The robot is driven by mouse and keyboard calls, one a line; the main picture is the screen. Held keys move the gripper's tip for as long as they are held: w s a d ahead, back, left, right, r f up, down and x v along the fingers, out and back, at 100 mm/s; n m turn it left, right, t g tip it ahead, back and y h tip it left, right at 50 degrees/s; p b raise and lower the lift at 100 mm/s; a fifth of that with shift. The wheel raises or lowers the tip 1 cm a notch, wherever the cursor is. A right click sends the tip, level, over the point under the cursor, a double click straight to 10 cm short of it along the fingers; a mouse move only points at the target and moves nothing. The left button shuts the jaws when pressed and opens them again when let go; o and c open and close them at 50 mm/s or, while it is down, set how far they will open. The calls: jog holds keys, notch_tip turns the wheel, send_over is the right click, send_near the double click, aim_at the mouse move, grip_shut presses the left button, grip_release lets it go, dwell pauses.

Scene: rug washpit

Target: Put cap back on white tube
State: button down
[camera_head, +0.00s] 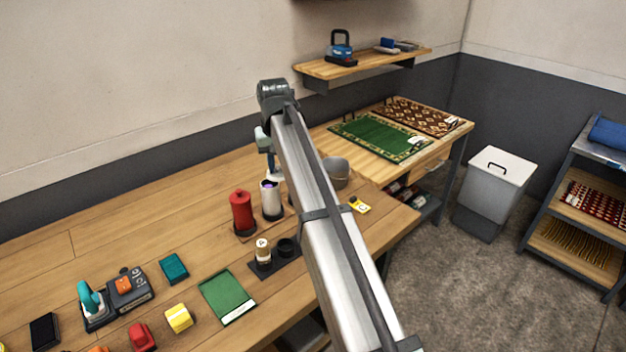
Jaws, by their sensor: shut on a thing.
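The white tube (271,203) stands upright in a dark stand next to a red capped tube (241,213). Its top looks open, with a dark purple inside. My gripper (272,169) points down just above and slightly behind the white tube's mouth, partly hidden by my arm. It is shut on a small pale thing (275,177), which looks like the cap; its shape is hard to make out. The pale thing appears apart from the tube's rim, though the exact gap cannot be told from this view.
A black tray with a small bottle (263,251) stands in front. A grey rounded object (335,173) and a yellow item (359,205) lie right, partly behind my arm. A green pad (228,297) lies at the front. The table's left back is clear.

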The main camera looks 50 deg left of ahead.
jog(key=a+r, duration=0.2)
jog(key=a, duration=0.2)
jog(key=shift+s+d+f, duration=0.1)
jog(key=shift+s+f, duration=0.05)
jog(key=shift+f, duration=1.5)
jog(key=shift+s+d+f, duration=0.1)
jog(key=shift+s+f, duration=0.05)
jog(key=shift+f, duration=1.5)
jog(key=shift+f, duration=0.15)
jog(key=c, duration=0.9)
grip_release()
jog(key=shift+o, duration=0.3)
jog(key=o, duration=0.4)
